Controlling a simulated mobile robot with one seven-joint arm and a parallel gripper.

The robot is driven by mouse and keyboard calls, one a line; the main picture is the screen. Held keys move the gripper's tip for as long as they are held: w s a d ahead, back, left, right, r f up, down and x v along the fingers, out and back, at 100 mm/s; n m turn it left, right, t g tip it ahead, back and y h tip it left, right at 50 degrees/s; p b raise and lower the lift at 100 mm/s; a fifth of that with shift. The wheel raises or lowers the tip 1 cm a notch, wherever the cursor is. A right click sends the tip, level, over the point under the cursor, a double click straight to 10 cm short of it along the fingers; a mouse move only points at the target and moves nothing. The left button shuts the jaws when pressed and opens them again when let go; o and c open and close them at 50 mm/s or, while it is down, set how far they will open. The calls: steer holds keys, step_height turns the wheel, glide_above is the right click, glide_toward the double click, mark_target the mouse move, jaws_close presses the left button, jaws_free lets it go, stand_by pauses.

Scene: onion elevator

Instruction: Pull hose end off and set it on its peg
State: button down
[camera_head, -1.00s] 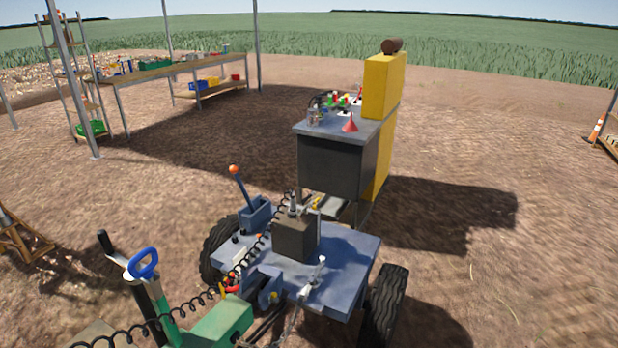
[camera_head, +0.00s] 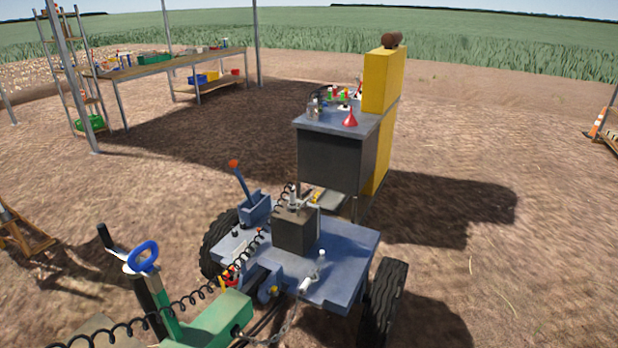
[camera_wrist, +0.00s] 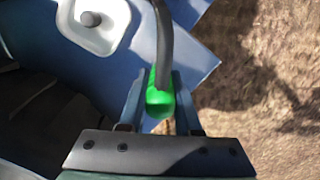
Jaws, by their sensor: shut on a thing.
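In the wrist view my gripper (camera_wrist: 160,82) has its two blue-grey fingers closed on the sides of a green hose end (camera_wrist: 160,100). A dark grey hose (camera_wrist: 165,40) curves up from the green end and out of the top of the picture. I cannot tell whether the hose end is clear of a socket. I cannot make out my gripper or the held hose end in the head view. No peg can be told for certain in either view.
A blue trailer bed (camera_head: 345,250) carries a dark box (camera_head: 295,232) and a lever (camera_head: 240,180). A bench (camera_head: 335,150) with a yellow cabinet (camera_head: 380,90) stands behind. A white plate (camera_wrist: 115,30) bears a grey knob (camera_wrist: 90,18).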

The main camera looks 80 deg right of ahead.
steer(key=shift+f, duration=0.4)
steer(key=shift+c, duration=0.6)
jaws_free()
steer(key=shift+r, duration=0.15)
step_height(320, 180, up, 7)
steer(key=p, duration=0.6)
stand_by(0.4)
